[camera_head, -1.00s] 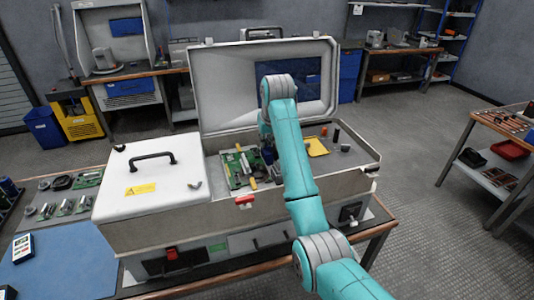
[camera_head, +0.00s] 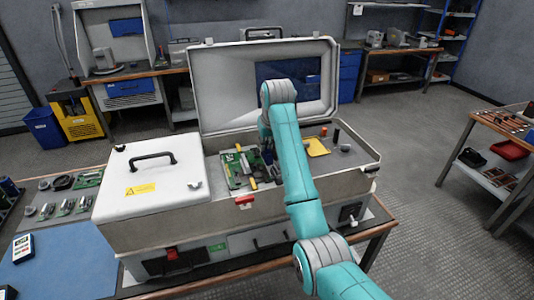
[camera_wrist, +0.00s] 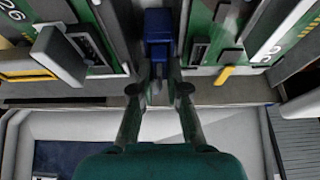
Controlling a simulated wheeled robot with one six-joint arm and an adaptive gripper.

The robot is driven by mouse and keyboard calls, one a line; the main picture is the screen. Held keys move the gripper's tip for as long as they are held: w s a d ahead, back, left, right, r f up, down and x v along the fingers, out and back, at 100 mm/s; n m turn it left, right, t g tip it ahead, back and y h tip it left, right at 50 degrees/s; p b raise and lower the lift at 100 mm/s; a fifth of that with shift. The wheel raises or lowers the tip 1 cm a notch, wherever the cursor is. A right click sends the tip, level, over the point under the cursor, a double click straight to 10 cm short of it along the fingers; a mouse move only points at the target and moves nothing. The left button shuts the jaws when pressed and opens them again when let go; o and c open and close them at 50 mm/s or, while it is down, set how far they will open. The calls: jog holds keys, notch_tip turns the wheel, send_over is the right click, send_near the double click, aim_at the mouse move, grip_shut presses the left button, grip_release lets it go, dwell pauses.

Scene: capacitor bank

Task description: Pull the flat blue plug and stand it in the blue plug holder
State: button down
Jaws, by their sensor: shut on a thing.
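The flat blue plug (camera_wrist: 158,28) shows at the top middle of the wrist view, between two green circuit boards. My gripper (camera_wrist: 158,84) is shut on it, with its two fingers close together at its near end. The wrist view does not show whether the plug is still seated. In the head view my gripper hangs over the open case, mostly hidden behind my own arm, and a small dark blue piece (camera_head: 261,160) shows beside it. I cannot make out the blue plug holder for certain.
A green board (camera_head: 238,170) lies in the open case (camera_head: 225,217), left of my arm. A yellow piece (camera_head: 317,147) and small dark posts are to its right. The raised lid (camera_head: 223,95) stands behind. A white cover with a handle (camera_head: 150,182) is at the left.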

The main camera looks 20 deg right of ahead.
jog(key=c, duration=1.1)
grip_release()
jog(key=shift+f, duration=0.25)
